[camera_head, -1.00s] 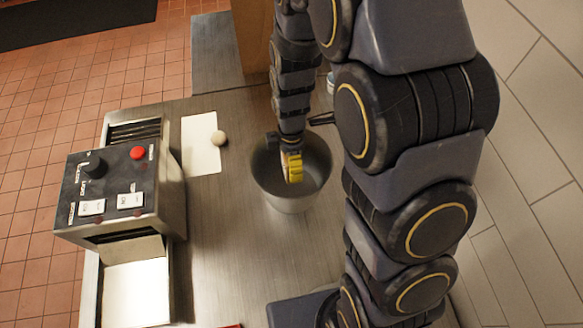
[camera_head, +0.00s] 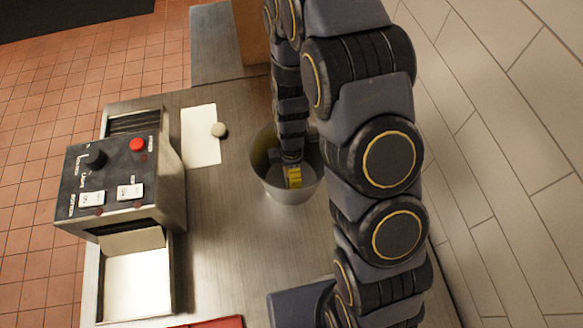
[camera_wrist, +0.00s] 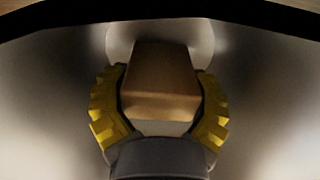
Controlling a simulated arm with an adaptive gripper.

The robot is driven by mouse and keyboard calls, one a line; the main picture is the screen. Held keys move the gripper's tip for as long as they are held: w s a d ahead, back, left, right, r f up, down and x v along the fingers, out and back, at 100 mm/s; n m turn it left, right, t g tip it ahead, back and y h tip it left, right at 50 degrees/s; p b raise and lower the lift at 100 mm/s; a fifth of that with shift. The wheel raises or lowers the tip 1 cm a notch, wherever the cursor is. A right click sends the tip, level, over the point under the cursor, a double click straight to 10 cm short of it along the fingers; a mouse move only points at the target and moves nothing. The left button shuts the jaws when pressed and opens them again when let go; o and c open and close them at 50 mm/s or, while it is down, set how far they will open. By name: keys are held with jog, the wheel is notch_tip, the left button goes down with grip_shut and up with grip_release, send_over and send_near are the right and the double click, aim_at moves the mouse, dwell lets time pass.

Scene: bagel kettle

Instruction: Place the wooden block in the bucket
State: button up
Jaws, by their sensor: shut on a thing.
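The metal bucket (camera_head: 292,192) stands upright on the steel table. My gripper (camera_head: 293,177) points down inside the bucket's opening, with its yellow fingers below the rim. In the wrist view my gripper (camera_wrist: 160,105) is shut on the wooden block (camera_wrist: 160,80), a brown block with a paler lower face, held between the two yellow fingers. The bucket's grey inner wall (camera_wrist: 45,95) surrounds the block in the wrist view. In the head view the block is hidden by the gripper. I cannot tell whether the block touches the bucket's bottom.
A toaster-like machine (camera_head: 120,190) with a knob and red button stands at left. A red item (camera_head: 215,322) is at the front edge.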

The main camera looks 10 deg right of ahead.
jog(key=o, duration=1)
notch_tip(320, 180, up, 11)
jog(key=shift+r, duration=0.1)
jog(key=shift+s+r, duration=0.15)
jog(key=shift+r, duration=0.65)
jog(key=s+d+r+m, duration=0.1)
jog(key=s+r+m, duration=0.4)
jog(key=s+m, duration=0.1)
jog(key=s+d+r+m+g, duration=0.1)
jog(key=s+r+m, duration=0.3)
jog(key=s+m, duration=0.2)
jog(key=s+r+m, duration=0.5)
jog(key=s+m, duration=0.1)
jog(key=s, duration=0.1)
jog(key=shift+s+d+r+g, duration=0.25)
jog(key=shift+d+r+g, duration=0.05)
jog(key=shift+d, duration=0.1)
